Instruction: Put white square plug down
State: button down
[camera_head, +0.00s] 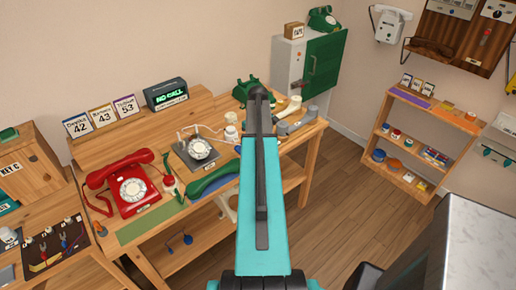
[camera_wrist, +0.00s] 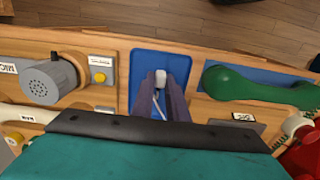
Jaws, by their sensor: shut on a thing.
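The white square plug (camera_wrist: 160,78) shows in the wrist view between the tips of my gripper (camera_wrist: 162,72). My gripper is shut on it, and a thin white cord trails back from it between the fingers. Below is a blue rectangular mat or tray (camera_wrist: 139,66) on the wooden table. I cannot tell whether the plug touches the blue surface. In the head view my own arm covers the plug and the gripper.
In the wrist view, a grey round microphone-like device (camera_wrist: 47,83) and a yellow button (camera_wrist: 100,76) stand left of the blue area. A green handset (camera_wrist: 255,84) lies to its right. A red dial phone (camera_head: 133,190) stands at the table's left in the head view.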

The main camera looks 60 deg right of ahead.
jog(key=shift+f+p, duration=0.4)
jog(key=shift+f, duration=0.7)
jog(key=shift+f, duration=0.15)
jog(key=c, duration=1.7)
grip_release()
jog(key=shift+c, duration=0.2)
notch_tip(320, 180, up, 12)
jog(key=b, duration=0.3)
jog(key=shift+b, duration=0.3)
jog(key=shift+s, duration=0.1)
